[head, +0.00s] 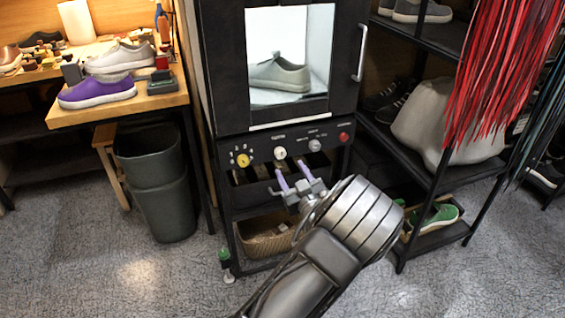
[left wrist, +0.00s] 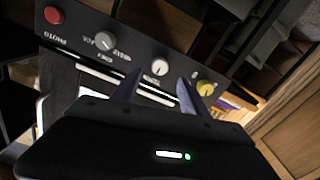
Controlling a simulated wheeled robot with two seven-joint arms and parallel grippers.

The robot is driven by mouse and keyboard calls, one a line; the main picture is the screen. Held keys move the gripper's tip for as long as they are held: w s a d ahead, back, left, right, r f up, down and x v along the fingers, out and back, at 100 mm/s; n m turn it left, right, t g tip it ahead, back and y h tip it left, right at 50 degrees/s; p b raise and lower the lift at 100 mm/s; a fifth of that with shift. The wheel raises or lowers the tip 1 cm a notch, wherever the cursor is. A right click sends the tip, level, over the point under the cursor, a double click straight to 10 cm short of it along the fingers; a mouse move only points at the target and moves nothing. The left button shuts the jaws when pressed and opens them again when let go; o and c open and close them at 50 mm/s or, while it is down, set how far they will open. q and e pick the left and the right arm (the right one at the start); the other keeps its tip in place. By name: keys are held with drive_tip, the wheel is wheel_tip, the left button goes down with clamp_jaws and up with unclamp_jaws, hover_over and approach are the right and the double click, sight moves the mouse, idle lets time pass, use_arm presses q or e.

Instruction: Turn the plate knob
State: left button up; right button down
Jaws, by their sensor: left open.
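A black control panel on the cabinet carries a yellow knob (head: 243,160), a white knob (head: 280,153), a grey knob (head: 314,145) and a red button (head: 344,137). The labels are too small to tell which is the plate knob. My left gripper (head: 291,172) is open and empty, just below and in front of the white knob, apart from it. In the left wrist view, the white knob (left wrist: 159,67) shows beyond the gap between my left fingers (left wrist: 157,86). The yellow knob (left wrist: 205,88) lies right of them, and the grey knob (left wrist: 105,41) left. My right gripper is out of view.
A lit window above the panel holds a grey sneaker (head: 280,74). A wooden bench (head: 165,101) with a purple sneaker (head: 97,91) and a dark bin (head: 160,195) stand left. A shoe rack (head: 425,170) stands right. A basket (head: 262,243) sits below the panel.

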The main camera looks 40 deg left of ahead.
sight(282, 156)
use_arm(q)
drive_tip(key=shift+a, duration=0.15)
drive_tip(key=b+x, duration=0.1)
drive_tip(key=x, duration=0.6)
drive_tip(key=shift+w+a+f, duration=0.15)
drive_tip(key=shift+w+a, duration=0.1)
clamp_jaws()
idle(0.3)
